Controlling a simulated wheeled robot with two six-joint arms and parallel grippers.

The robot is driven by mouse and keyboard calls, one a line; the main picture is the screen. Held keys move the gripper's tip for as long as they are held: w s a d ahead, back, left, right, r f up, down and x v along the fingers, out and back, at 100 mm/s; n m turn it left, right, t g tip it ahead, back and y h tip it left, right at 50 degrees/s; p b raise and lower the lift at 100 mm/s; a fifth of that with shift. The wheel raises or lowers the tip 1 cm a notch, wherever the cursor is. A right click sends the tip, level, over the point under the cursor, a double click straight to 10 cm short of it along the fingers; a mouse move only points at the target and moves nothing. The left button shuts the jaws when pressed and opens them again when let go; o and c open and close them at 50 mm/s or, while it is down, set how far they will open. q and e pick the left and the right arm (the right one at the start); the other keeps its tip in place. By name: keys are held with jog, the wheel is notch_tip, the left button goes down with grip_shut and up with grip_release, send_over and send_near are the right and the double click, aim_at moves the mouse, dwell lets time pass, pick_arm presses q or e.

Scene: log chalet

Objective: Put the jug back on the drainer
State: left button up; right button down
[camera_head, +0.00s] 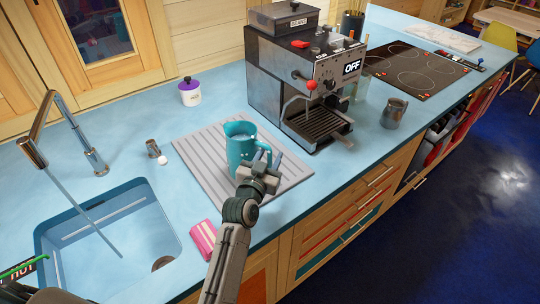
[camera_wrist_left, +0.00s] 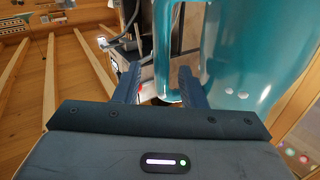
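The teal jug (camera_head: 238,148) stands upright on the grey ribbed drainer (camera_head: 196,150), right of the sink. Its handle points toward my left gripper (camera_head: 268,163), which hides part of the jug's lower side. In the left wrist view the jug (camera_wrist_left: 250,45) fills the upper right. My left gripper (camera_wrist_left: 158,85) has its two fingers apart there, with a teal strip that looks like the handle showing in the gap. I cannot tell whether the fingers touch it. My right gripper is not in view.
The coffee machine (camera_head: 300,75) stands just behind and right of the drainer. A grey mug (camera_head: 394,113) is further right. A purple-lidded pot (camera_head: 189,92) is behind the drainer. A pink sponge (camera_head: 204,238) lies at its front left, near the sink (camera_head: 110,240) and tap (camera_head: 35,150).

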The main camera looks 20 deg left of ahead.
pick_arm(q)
jog(key=s+b, duration=0.1)
jog(key=s, duration=1)
jog(key=shift+s+a+b, duration=0.15)
jog(key=shift+a+b, duration=0.2)
jog(key=shift+a, duration=0.1)
